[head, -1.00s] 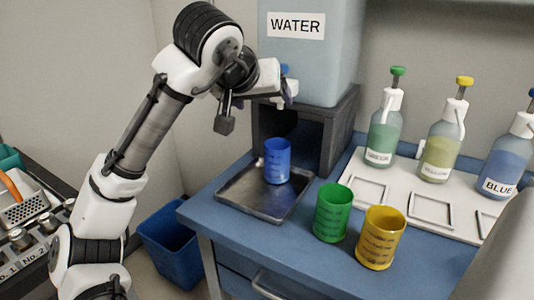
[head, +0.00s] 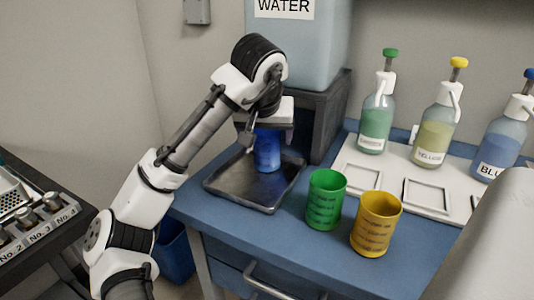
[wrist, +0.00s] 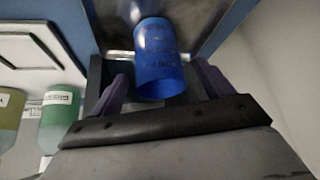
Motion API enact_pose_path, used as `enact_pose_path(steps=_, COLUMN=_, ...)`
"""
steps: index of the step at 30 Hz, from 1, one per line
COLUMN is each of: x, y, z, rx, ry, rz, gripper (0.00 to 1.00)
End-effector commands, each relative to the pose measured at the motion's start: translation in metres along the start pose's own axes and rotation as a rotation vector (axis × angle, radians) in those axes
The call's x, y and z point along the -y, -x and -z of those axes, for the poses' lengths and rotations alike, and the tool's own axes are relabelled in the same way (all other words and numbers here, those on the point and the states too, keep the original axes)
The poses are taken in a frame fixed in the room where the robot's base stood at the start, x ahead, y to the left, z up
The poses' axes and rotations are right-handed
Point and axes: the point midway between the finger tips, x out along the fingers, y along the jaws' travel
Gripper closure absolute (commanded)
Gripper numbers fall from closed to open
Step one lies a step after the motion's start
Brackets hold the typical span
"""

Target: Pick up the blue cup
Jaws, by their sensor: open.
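The blue cup (head: 267,152) stands upright on the dark metal tray (head: 232,190) under the water dispenser. My gripper (head: 262,138) is at the cup's upper part in the head view, where the arm partly hides the cup's top. In the wrist view, the blue cup (wrist: 158,62) lies between my gripper's two purple fingers (wrist: 160,88). The gripper is open, with a gap visible between each finger and the cup.
A green cup (head: 325,203) and a yellow cup (head: 376,224) stand to the right on the blue table (head: 285,245). The water dispenser (head: 310,45) rises behind the tray. Green, yellow and blue bottles stand at the back right on a white panel (head: 393,198).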

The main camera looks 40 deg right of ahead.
Motion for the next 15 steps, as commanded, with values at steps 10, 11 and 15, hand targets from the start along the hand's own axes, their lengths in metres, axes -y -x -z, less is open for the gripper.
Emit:
enact_pose_path(steps=10, x=-0.002, y=-0.044, z=-0.002, rx=0.001, ry=0.0, rz=0.0, gripper=0.21)
enact_pose_path(steps=11, x=-0.002, y=-0.045, z=-0.002, rx=0.001, ry=0.0, rz=0.0, gripper=0.21)
enact_pose_path(steps=15, x=-0.002, y=-0.044, z=-0.002, rx=0.001, ry=0.0, rz=-0.001, gripper=0.21)
